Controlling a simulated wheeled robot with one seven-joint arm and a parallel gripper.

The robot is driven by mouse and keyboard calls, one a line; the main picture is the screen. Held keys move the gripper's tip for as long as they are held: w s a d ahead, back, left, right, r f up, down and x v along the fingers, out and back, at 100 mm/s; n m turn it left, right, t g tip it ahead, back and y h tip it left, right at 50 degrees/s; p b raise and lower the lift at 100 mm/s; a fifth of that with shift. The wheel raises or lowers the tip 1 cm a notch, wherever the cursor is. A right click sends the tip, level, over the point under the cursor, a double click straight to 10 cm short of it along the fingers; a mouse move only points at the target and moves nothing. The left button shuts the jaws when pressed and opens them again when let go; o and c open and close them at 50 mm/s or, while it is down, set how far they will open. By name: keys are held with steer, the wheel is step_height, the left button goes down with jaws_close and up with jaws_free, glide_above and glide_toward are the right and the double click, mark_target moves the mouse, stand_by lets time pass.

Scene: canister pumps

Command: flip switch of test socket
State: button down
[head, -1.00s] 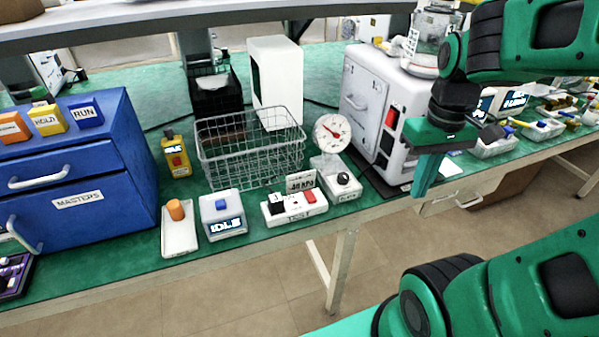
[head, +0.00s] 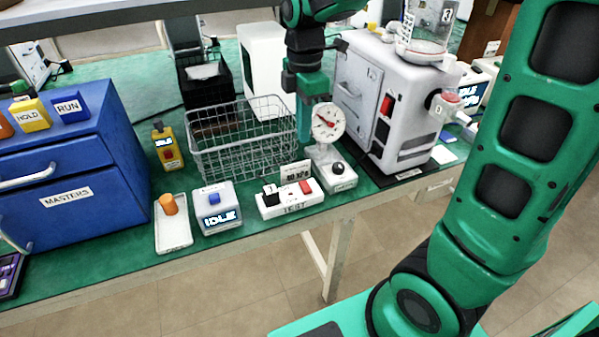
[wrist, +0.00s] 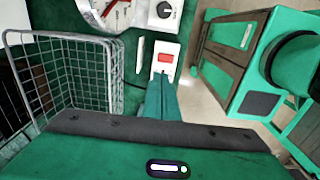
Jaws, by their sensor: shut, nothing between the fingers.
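The test socket (head: 290,208) is a white strip at the bench's front edge, labelled TEST, with a black plug on its left part. Its red switch (head: 305,187) is on the right part. In the wrist view the red switch (wrist: 165,58) shows just beyond my fingertips, and the fingers hide the rest of the strip. My gripper (head: 303,140) points down, above and behind the socket, beside the gauge. In the wrist view its green fingers (wrist: 161,85) are together with nothing between them. I cannot see any contact with the switch.
A wire basket (head: 240,150) stands behind and left of the socket. A round gauge (head: 327,122) on a white base with a black knob stands close on the right. A small card reading 40 kPa stands behind the socket. An IDLE box (head: 217,208) is to the left.

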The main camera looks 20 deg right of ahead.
mark_target(305, 186)
steer(key=shift+d+f, duration=0.1)
step_height(305, 186, down, 14)
steer(key=shift+r, duration=0.2)
steer(key=shift+f, duration=0.1)
stand_by(0.5)
steer(key=shift+w, duration=0.1)
steer(key=shift+d+f, duration=0.1)
steer(key=shift+d, duration=0.05)
stand_by(0.3)
steer(key=shift+s, duration=0.2)
steer(key=shift+s+r, duration=0.25)
steer(key=shift+s, duration=0.35)
